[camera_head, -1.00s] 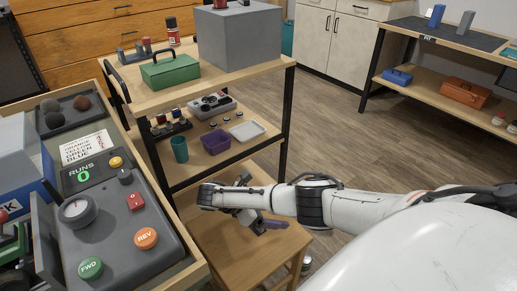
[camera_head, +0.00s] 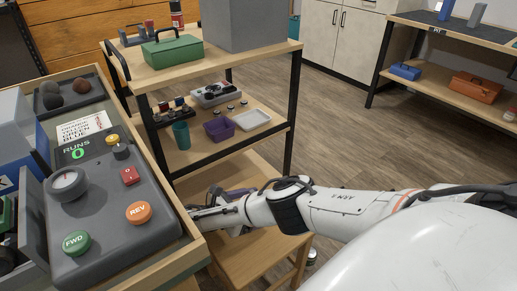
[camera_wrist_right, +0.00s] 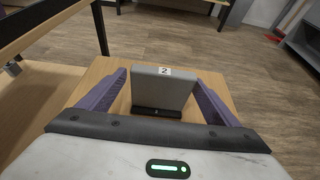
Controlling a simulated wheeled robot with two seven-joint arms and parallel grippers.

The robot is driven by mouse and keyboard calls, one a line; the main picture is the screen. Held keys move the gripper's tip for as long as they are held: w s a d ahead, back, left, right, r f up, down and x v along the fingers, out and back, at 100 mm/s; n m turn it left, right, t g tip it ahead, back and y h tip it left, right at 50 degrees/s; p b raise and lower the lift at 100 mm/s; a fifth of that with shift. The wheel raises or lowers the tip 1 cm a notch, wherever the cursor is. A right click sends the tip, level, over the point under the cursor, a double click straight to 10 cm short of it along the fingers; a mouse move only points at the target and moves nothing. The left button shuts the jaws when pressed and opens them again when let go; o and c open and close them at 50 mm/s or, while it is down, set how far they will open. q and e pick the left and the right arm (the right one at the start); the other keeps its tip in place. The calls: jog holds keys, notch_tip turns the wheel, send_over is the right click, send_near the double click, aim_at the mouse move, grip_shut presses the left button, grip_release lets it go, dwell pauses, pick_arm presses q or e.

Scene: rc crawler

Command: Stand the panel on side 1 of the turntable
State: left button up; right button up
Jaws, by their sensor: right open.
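A grey panel (camera_wrist_right: 162,92) with a white "2" label stands upright on a dark foot in the right wrist view, on a wooden stool top (camera_wrist_right: 105,72). My right gripper (camera_wrist_right: 158,80) is open, with its purple fingers on either side of the panel. The right finger looks close to the panel's edge; contact cannot be told. In the head view my right gripper (camera_head: 220,214) is low over the wooden stool (camera_head: 255,240), and the panel is hidden there. I cannot make out a turntable in either view. My left gripper is out of view.
A console (camera_head: 115,215) with a dial and FWD and REV buttons fills the left. A shelf cart (camera_head: 215,65) with a green toolbox (camera_head: 172,58) stands behind the stool. A bench (camera_head: 455,60) with upright blocks is at the back right. Floor between is clear.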

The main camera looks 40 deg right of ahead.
jog(key=x, duration=0.3)
jog(key=shift+d, duration=0.1)
jog(key=shift+c, duration=0.4)
jog(key=c, duration=1.2)
